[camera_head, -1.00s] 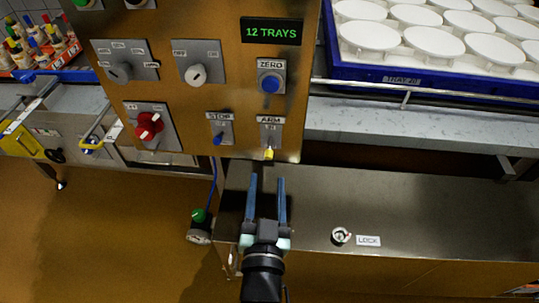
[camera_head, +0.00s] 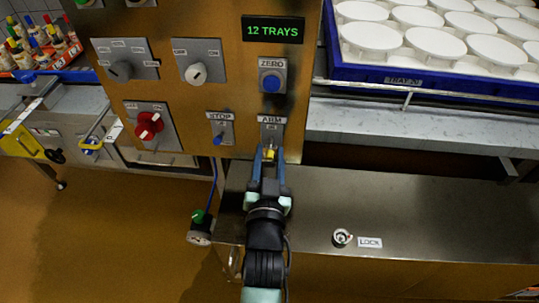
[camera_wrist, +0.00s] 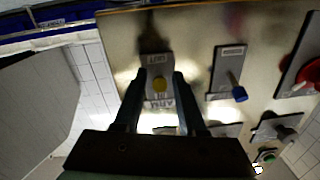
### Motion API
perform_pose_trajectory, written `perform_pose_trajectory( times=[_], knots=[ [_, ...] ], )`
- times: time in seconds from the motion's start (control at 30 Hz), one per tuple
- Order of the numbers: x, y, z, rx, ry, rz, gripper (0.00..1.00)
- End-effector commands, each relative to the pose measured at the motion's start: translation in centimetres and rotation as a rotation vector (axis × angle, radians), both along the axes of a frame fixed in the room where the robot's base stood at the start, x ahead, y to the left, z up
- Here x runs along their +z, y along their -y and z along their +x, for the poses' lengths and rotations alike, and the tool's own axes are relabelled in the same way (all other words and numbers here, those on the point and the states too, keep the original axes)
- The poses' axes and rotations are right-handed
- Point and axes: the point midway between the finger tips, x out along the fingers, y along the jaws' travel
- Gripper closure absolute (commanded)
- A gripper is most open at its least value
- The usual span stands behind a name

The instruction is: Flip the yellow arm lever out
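The yellow arm lever (camera_head: 269,154) sits on a grey plate marked ARM (camera_head: 271,124) at the lower right of the brass panel. It also shows in the wrist view as a round yellow tip (camera_wrist: 159,85). My gripper (camera_head: 268,158) is open, with one blue finger on each side of the lever tip. In the wrist view my gripper (camera_wrist: 160,82) has its fingers apart, with gaps on both sides of the tip. I cannot tell how deep the fingertips reach past it.
The STOP lever (camera_head: 217,139), with a blue tip, is close on the left. The blue ZERO button (camera_head: 270,83) is above, and a red knob (camera_head: 150,125) is further left. A steel box (camera_head: 400,205) with a lock lies below. Floor space is free at lower left.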

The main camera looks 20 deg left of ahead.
Motion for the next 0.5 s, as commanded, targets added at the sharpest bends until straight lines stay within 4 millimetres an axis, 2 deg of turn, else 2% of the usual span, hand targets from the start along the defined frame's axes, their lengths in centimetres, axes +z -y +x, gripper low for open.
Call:
perform_pose_trajectory(
  times=[0.03, 0.2, 0.5],
  knots=[
    [0.0, 0.0, -0.01, 0.0, 0.0, 0.0, 0.71],
    [0.01, 0.01, -0.02, 0.0, 0.0, 0.0, 1.0],
    [-0.14, 0.0, -0.01, 0.0, 0.004, 0.001, 1.0]
  ],
)
